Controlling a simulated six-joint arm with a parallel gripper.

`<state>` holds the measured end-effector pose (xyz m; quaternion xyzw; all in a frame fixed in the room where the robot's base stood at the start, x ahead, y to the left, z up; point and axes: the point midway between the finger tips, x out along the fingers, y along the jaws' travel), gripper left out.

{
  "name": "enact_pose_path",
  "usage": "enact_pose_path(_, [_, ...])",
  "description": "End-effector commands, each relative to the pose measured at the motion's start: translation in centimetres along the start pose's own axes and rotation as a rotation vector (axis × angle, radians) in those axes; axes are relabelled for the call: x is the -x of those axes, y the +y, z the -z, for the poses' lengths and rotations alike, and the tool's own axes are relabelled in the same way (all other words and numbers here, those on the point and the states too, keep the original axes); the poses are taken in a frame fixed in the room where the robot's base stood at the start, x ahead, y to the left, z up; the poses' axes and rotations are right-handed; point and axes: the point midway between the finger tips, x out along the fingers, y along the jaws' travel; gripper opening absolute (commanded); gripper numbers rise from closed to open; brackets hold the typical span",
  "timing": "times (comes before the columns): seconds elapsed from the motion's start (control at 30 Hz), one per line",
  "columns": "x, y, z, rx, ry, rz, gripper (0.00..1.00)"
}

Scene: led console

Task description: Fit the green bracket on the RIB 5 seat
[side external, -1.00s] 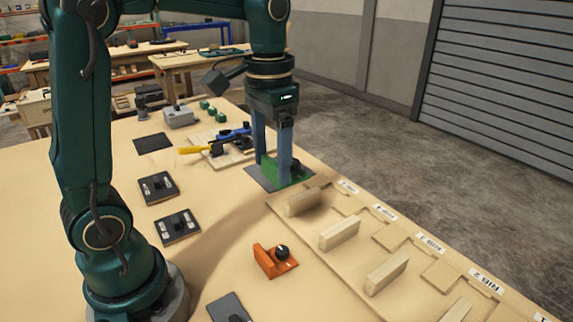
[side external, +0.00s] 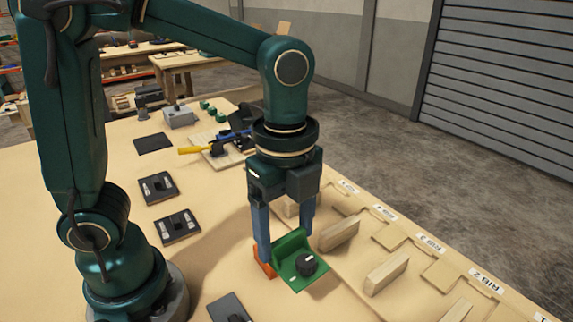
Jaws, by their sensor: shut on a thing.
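My gripper (side external: 286,246) is shut on the green bracket (side external: 290,272), which has an upright wall, a flat foot and a black knob. It is held in front of the orange bracket (side external: 264,268), hiding most of it; how far above the board it is I cannot tell. The RIB seats run along the board's right side, each a pale wooden rib beside a small label. The farthest label (side external: 348,187) is too small to read for sure; the order suggests RIB 5. Its rib (side external: 291,209) is partly hidden behind my gripper's fingers.
Dark fixtures (side external: 179,226) lie at left. A yellow-handled tool (side external: 195,150) lies behind.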

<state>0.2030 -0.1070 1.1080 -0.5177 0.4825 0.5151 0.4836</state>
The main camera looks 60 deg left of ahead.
Motion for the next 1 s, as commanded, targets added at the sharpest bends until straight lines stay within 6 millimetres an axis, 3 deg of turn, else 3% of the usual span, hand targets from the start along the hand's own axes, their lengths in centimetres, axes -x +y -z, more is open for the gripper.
enact_pose_path(0.27, [-0.7, 1.8, 2.3, -0.076, -0.002, -0.006, 0.12])
enact_pose_path(0.73, [-6.3, 6.5, 10.1, -0.072, -0.004, -0.006, 0.12])
enact_pose_path(1.0, [-7.9, 7.2, 11.3, -0.064, -0.004, -0.006, 0.12])
